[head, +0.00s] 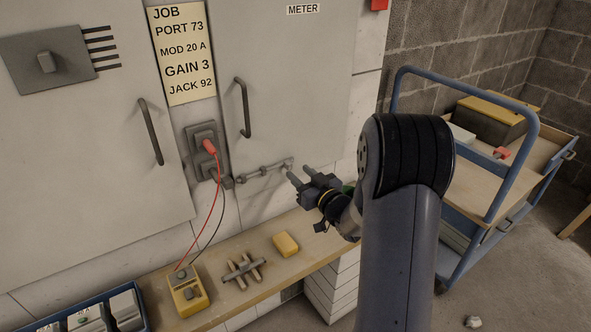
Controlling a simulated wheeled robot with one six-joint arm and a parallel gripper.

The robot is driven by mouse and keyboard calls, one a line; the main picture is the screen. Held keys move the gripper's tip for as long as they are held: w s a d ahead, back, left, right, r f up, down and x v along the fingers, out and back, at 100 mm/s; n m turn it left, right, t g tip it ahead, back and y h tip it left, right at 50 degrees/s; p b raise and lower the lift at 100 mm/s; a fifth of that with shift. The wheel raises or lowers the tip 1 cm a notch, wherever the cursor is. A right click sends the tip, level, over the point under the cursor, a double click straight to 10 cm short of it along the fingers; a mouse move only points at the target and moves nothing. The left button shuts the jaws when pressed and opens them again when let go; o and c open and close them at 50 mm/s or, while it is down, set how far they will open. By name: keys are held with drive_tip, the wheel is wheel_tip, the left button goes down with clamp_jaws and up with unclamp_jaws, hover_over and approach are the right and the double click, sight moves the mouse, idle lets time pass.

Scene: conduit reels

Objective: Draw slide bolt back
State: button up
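The slide bolt (262,171) is a thin grey metal rod lying across the lower part of the right cabinet door, in small brackets. Its left end reaches a catch near the door's left edge. Its right end, with a small upright part, is close to my gripper's fingertips. My gripper (299,174) is just right of the bolt, pointing at the door, with its two fingers apart. No object shows between them. I cannot tell whether a finger touches the bolt end.
The right door (290,80) has a vertical handle (243,108). Left of it, a red plug (209,146) has a cable to a yellow meter (187,290). The shelf (235,300) below holds a yellow block (286,244) and metal bars (244,270). A blue cart (530,185) stands right.

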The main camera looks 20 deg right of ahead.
sight(290, 167)
drive_tip(key=v, duration=0.7)
drive_tip(key=x, duration=1)
drive_tip(key=shift+w+a, duration=0.1)
drive_tip(key=shift+w, duration=0.05)
drive_tip(key=shift+w+a, duration=0.2)
drive_tip(key=shift+a, duration=0.1)
drive_tip(key=shift+s+a, duration=0.3)
drive_tip(key=shift+a, duration=0.3)
